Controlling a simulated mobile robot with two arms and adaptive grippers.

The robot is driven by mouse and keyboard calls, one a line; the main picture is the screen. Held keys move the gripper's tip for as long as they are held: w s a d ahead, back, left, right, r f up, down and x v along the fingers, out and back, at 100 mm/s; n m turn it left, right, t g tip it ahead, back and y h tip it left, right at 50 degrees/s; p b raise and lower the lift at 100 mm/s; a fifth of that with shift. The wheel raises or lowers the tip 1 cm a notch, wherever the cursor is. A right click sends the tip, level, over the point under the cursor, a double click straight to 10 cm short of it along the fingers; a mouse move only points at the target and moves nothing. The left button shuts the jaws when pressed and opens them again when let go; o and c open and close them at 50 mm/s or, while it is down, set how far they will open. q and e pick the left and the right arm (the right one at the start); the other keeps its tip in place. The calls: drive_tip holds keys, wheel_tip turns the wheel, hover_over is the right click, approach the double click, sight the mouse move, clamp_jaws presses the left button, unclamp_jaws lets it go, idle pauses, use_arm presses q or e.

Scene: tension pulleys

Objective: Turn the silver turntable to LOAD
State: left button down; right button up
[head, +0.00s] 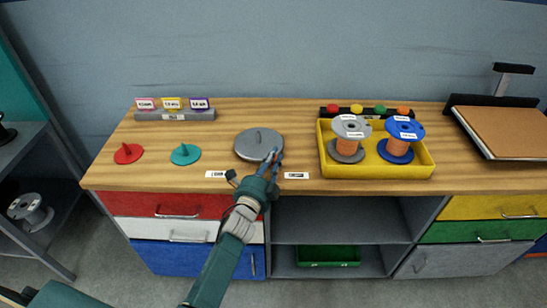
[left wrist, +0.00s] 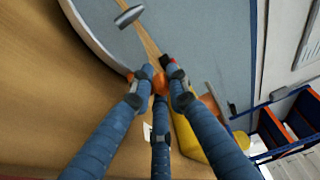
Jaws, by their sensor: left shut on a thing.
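The silver turntable (head: 250,150) is a round grey disc with a raised grip on top, lying on the wooden bench. My left gripper (head: 274,157) is at the disc's front right edge. In the left wrist view its blue fingers (left wrist: 158,78) are closed around a small orange piece (left wrist: 160,84) at the rim, mostly hidden by the fingertips. Two white labels, left (head: 216,174) and right (head: 296,175), lie on the bench's front edge; I cannot read them. My right gripper is not in view.
A yellow tray (head: 378,171) with two wire spools stands right of the disc. A grey rack (head: 174,115) with small tags is behind. Bare wood lies between the teal cone and the disc.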

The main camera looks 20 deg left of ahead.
sight(254, 161)
use_arm(q)
drive_tip(key=shift+s+a+r+m+h+p, duration=0.1)
drive_tip(key=shift+s+a+m+h+p, duration=0.2)
drive_tip(key=shift+m+h+p, duration=0.2)
drive_tip(key=shift+s+a+r+m+h+p, duration=0.15)
drive_tip(key=shift+a+m+h+p, duration=0.2)
drive_tip(key=shift+h, duration=0.25)
drive_tip(key=shift+s+a+f+m+g+h, duration=0.25)
drive_tip(key=shift+a+m+h, duration=0.3)
drive_tip(key=shift+h, duration=0.35)
drive_tip(key=shift+s+a+m+g+h, duration=0.3)
drive_tip(key=shift+a+m+g+h, duration=0.25)
drive_tip(key=shift+h, duration=0.55)
drive_tip(key=shift+s+a+m+g+h+b, duration=0.2)
drive_tip(key=shift+a+m+h+b, duration=0.15)
drive_tip(key=shift+m+h+b, duration=0.15)
drive_tip(key=shift+s+a+m+g+h+b, duration=0.1)
drive_tip(key=shift+a+m+g+h+b, duration=0.1)
drive_tip(key=shift+a+m+h+b, duration=0.3)
drive_tip(key=shift+d, duration=0.2)
drive_tip(key=shift+r, duration=0.1)
drive_tip(key=c, duration=2)
unclamp_jaws()
drive_tip(key=shift+s+a, duration=0.15)
drive_tip(key=shift+s, duration=0.05)
drive_tip(key=v, duration=1.1)
drive_tip(key=shift+s+a, duration=0.2)
drive_tip(key=shift+a, duration=0.05)
